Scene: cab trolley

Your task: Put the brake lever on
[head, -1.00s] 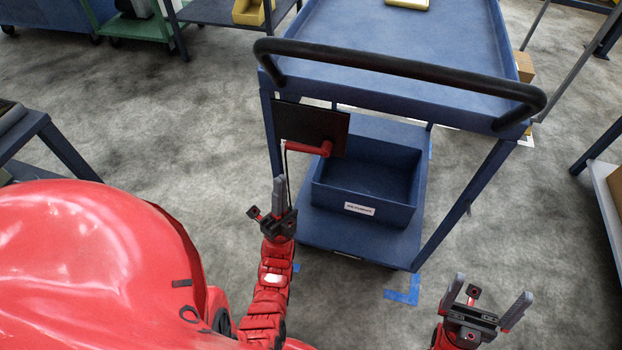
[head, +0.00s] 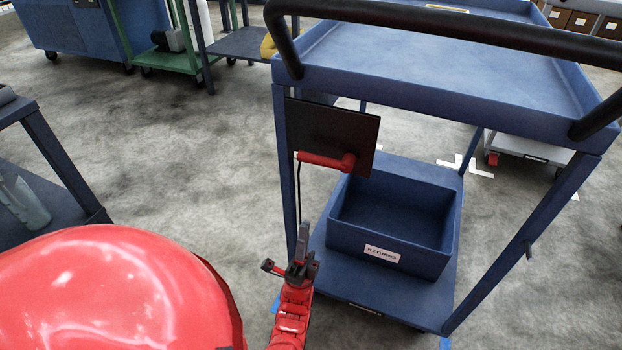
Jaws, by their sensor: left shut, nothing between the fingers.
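The red brake lever (head: 326,161) sticks out from a dark plate (head: 335,133) on the left front post of the blue trolley (head: 420,110). It lies roughly level, with a thicker red end at its right. A dark cable (head: 278,181) hangs below its left end. My left gripper (head: 303,238) is shut and empty, below the lever and apart from it in the picture. My right gripper is out of view.
A blue bin labelled RETURNS (head: 347,232) stands on the trolley's lower shelf. A black push handle (head: 450,27) runs across the top. A dark bench (head: 60,165) stands at the left. Grey floor (head: 170,150) between them is clear.

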